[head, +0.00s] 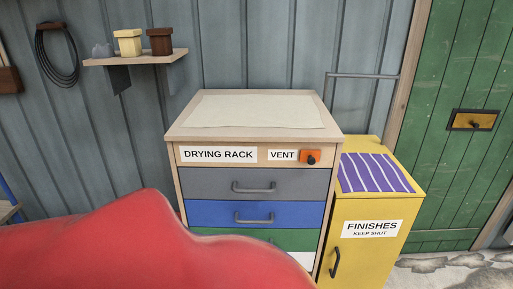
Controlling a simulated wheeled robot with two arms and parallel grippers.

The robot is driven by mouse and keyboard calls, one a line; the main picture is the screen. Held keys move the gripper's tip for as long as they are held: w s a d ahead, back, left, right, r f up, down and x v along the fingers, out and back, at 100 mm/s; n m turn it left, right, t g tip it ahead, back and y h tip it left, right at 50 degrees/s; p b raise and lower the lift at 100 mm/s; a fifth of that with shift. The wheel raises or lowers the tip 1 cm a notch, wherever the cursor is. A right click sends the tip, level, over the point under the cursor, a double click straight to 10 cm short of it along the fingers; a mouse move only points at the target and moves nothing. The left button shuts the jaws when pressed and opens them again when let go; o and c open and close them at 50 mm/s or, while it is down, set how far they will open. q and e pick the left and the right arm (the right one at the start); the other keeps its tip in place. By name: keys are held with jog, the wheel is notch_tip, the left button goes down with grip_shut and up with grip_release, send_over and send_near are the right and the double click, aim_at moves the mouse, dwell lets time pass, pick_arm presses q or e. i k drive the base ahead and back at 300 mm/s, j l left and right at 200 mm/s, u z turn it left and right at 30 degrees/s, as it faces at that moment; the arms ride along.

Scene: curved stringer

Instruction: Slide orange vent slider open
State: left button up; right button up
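The orange vent slider (310,157) is a small orange plate with a dark knob. It sits at the right end of the top front panel of the drying rack (188,149), just right of the white VENT label (282,155). I cannot tell from this view how far the slider is along its travel. Neither of my grippers is in view.
The drying rack has grey (220,182), blue (215,211) and green drawers with dark handles. A yellow FINISHES cabinet (345,262) stands close on its right. A large red curved shape (130,245) fills the lower left foreground and hides the lower drawers. A wall shelf (140,59) holds small boxes.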

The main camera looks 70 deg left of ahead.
aim_at(311, 156)
jog(key=u, duration=1.85)
